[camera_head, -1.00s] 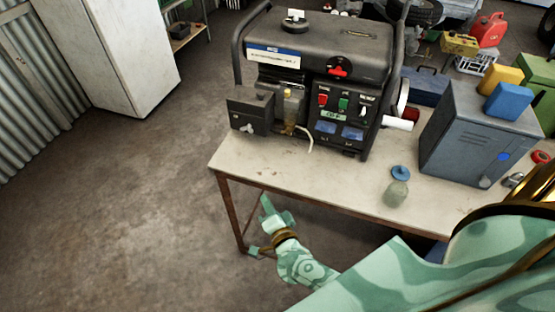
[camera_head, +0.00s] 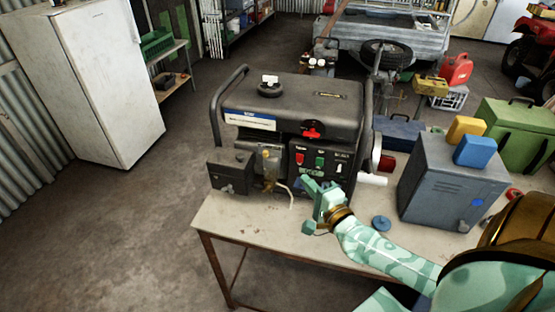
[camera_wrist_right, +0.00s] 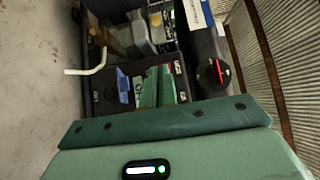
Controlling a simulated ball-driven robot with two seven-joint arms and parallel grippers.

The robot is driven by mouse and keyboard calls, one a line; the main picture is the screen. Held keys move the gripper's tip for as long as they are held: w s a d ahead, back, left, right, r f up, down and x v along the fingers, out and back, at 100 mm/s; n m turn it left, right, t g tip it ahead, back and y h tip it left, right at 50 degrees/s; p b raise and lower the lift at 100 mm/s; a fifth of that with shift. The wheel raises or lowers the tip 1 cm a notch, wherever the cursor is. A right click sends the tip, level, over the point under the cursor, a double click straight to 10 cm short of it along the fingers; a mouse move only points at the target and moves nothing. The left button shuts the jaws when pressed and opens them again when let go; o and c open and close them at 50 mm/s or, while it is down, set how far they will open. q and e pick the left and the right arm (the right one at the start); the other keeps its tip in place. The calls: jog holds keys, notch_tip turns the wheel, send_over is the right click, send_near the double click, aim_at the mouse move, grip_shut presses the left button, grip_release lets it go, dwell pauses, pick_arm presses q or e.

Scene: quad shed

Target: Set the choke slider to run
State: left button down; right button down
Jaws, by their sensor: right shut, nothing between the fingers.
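The black generator (camera_head: 295,105) stands on the workbench with its front panel (camera_head: 322,160) facing me. The panel has a red and a green switch. A red-marked knob (camera_head: 312,134) sits above it and also shows in the right wrist view (camera_wrist_right: 213,74). I cannot make out the choke slider for certain. An amber-and-metal part (camera_head: 268,160) and a pale hose (camera_head: 285,190) are left of the panel. My right gripper (camera_head: 313,187) is shut and empty, in front of the panel's lower part, hiding some of it. In the right wrist view its fingers (camera_wrist_right: 157,87) overlap the panel. My left gripper is not in view.
The workbench (camera_head: 250,232) is clear at its front left. A jar's blue lid (camera_head: 381,223) shows just beyond my right forearm. A grey metal cabinet (camera_head: 450,185) with blue and yellow boxes on top stands to the right. A white fridge (camera_head: 90,90) stands at the back left.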

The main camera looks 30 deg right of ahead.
send_near(269, 153)
jog(key=w+d, duration=0.3)
jog(key=shift+w+a, duration=1)
jog(key=shift+w, duration=0.25)
jog(key=shift+w+a+f, duration=0.1)
jog(key=shift+w+a, duration=0.1)
jog(key=shift+w, duration=0.05)
